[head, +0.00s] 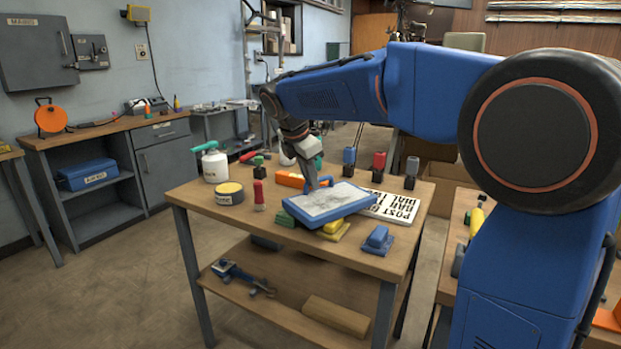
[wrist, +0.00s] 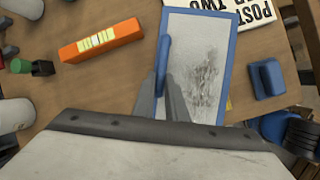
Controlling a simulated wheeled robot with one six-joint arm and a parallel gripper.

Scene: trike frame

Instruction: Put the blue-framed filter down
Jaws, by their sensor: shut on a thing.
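The blue-framed filter (head: 322,204) is a flat panel with a grey, dark-smudged face, over the front middle of the wooden table (head: 215,220). It also shows in the wrist view (wrist: 200,62), top centre, face toward the camera. My gripper (head: 318,184) is shut on the filter at its blue edge; its fingers (wrist: 163,92) show at the filter's left side in the wrist view. The filter overlaps a green block (head: 285,220) and a yellow block (head: 333,229). I cannot tell whether it touches them.
A lettered sign (head: 399,207) lies right of the filter, and a blue block (head: 377,240) stands at the front right.

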